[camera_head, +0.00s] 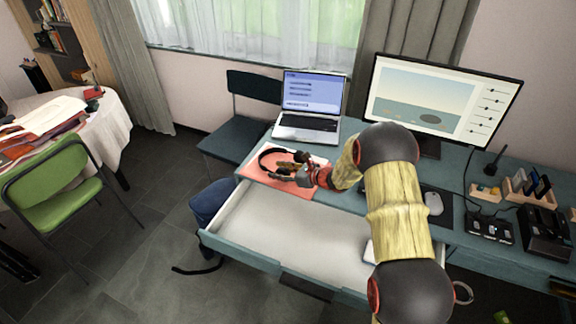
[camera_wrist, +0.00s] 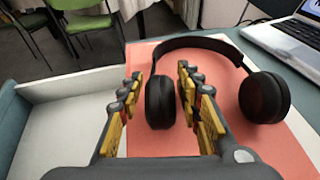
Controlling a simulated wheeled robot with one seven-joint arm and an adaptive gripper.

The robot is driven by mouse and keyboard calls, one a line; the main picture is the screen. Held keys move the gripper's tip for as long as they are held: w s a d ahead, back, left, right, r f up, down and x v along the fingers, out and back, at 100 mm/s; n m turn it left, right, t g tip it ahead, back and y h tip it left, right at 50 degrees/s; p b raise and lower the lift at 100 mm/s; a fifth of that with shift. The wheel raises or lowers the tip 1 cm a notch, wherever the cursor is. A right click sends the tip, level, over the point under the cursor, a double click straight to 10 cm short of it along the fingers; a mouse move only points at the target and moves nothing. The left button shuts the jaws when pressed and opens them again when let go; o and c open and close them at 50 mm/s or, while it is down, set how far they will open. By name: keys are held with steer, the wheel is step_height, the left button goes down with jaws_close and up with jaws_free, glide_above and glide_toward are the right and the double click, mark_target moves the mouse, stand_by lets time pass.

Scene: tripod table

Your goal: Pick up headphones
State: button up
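The black headphones (camera_head: 264,163) lie on a pink mat (camera_head: 258,176) at the desk's left end. In the wrist view the headband (camera_wrist: 200,43) arches away behind my fingers. One ear cup (camera_wrist: 160,103) shows between the two fingers, and the other (camera_wrist: 264,97) lies outside to the right. My gripper (camera_wrist: 160,75) is open, with yellow and grey fingers on both sides of the nearer cup. A gap shows on the left of that cup; the right finger looks close to it, and contact is unclear. In the head view my gripper (camera_head: 292,168) is over the headphones' right side.
An open drawer (camera_head: 290,232) juts out below the desk. A laptop (camera_head: 308,105) stands behind the mat, also seen in the wrist view (camera_wrist: 290,35). A monitor (camera_head: 440,98), mouse (camera_head: 434,203) and desk gadgets are to the right.

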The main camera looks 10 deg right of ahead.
jaws_close()
steer(key=shift+r, duration=0.1)
stand_by(0.5)
